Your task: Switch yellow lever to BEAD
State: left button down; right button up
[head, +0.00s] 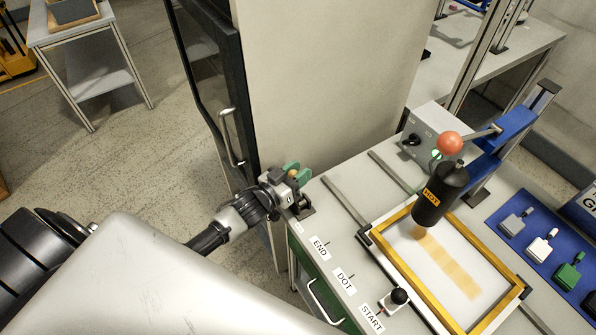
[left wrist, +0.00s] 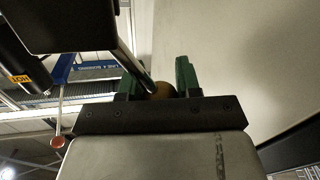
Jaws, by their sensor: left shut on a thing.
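My left gripper (head: 293,174) is at the far left corner of the work table. Its green fingers are shut on a yellow-tan knob, which looks like the yellow lever's (head: 293,175). In the left wrist view the round tan knob (left wrist: 162,91) sits between the green fingers (left wrist: 158,82), with a metal rod beside it. A dark bracket stands on the table just below the gripper. The lever's shaft is mostly hidden, so its setting is unclear. Labels END (head: 320,248), DOT (head: 344,281) and START (head: 371,317) show; I see no readable BEAD label. My right gripper is out of view.
A yellow-framed tray (head: 402,256) and a black HOT cylinder (head: 440,194) stand to the right. A black knob (head: 398,296) is near START. A red-orange ball handle (head: 449,143) rises behind the cylinder. A tall cabinet (head: 330,80) stands close behind the gripper.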

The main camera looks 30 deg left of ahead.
pick_arm(q)
jog(key=d+m, duration=0.1)
jog(key=m, duration=0.1)
jog(key=s+d+m+b, duration=0.1)
jog(key=m, duration=0.1)
jog(key=s+d+r+m+h, duration=0.1)
jog(key=shift+d+m+t, duration=0.2)
jog(key=shift+m+t, duration=0.2)
jog(key=shift+s+d+f+m+h+b, duration=0.1)
jog(key=shift+s+d+m+h+b, duration=0.1)
jog(key=shift+s+d+m+b, duration=0.55)
jog(key=shift+d+f+m+h+b, duration=0.2)
jog(key=shift+d+m, duration=0.3)
jog(key=shift+m, duration=0.55)
jog(key=shift+s+d+f+m+h+b, duration=0.1)
jog(key=shift+s+d+m+h+b, duration=0.1)
jog(key=shift+s+d+m+b, duration=0.55)
jog(key=shift+w, duration=0.3)
jog(key=c, duration=0.8)
grip_release()
jog(key=shift+a, duration=0.1)
